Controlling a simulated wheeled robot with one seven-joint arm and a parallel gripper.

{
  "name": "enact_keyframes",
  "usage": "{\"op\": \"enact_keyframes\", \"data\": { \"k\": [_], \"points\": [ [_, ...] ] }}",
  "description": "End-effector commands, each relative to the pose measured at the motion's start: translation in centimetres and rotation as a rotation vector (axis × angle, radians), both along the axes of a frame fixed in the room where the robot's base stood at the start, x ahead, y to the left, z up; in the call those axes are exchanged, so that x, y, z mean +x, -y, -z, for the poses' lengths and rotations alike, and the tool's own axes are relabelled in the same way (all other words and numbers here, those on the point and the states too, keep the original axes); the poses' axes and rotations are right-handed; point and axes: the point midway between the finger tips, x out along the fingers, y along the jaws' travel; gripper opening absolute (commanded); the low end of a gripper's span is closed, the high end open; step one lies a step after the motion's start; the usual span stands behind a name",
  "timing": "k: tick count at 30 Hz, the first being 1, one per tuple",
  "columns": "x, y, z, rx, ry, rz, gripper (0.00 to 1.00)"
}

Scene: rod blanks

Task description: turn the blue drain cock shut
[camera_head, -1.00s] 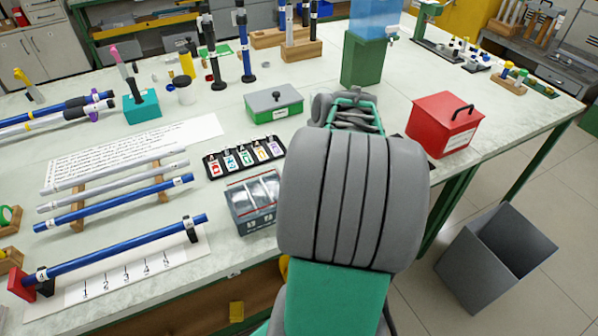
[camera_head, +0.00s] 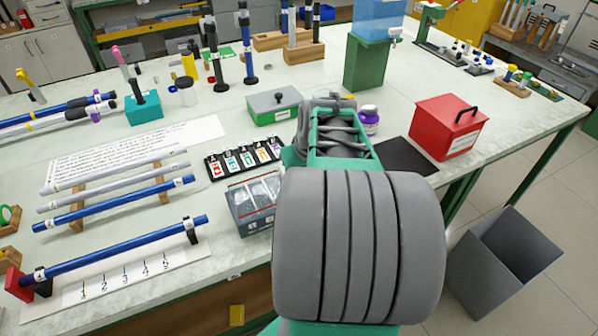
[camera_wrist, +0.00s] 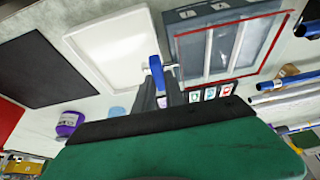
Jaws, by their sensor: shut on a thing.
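The blue drain cock (camera_wrist: 156,72) shows in the wrist view on the side of a grey-blue box with clear panels and a red rim. My gripper (camera_wrist: 160,88) is shut on the cock, its dark fingers partly covering it. The box (camera_wrist: 190,18) stands to the right of the cock, and a white tray (camera_wrist: 88,42) lies to its left. In the head view the box (camera_head: 238,212) shows on the bench beside my arm. My arm hides the cock, the tray and my gripper there.
A black mat (camera_head: 408,157), a purple-labelled bottle (camera_head: 368,121) and a red box (camera_head: 440,130) are to the right of my arm. A card rack (camera_head: 213,168) and a green-and-grey box (camera_head: 270,117) stand behind the grey-blue box. Blue rods (camera_head: 120,250) lie at left.

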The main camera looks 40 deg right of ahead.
Motion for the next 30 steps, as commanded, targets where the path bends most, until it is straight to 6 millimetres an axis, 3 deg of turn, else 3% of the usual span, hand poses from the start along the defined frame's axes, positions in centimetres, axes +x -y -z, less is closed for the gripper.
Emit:
{"op": "enact_keyframes", "data": {
  "k": [4, 5, 13, 22, 30],
  "points": [
    [0.1, 0.1, -0.2, -0.003, 0.004, 0.002, 0.0],
    [0.1, 0.1, -0.2, -0.003, 0.004, 0.002, 0.15],
    [0.0, 0.1, -0.1, -0.001, 0.002, 0.0, 0.36],
    [-0.1, 0.0, -0.6, -0.002, 0.003, -0.001, 0.36],
    [-2.0, -0.5, -5.3, -0.005, 0.005, 0.002, 0.36]
  ]
}}
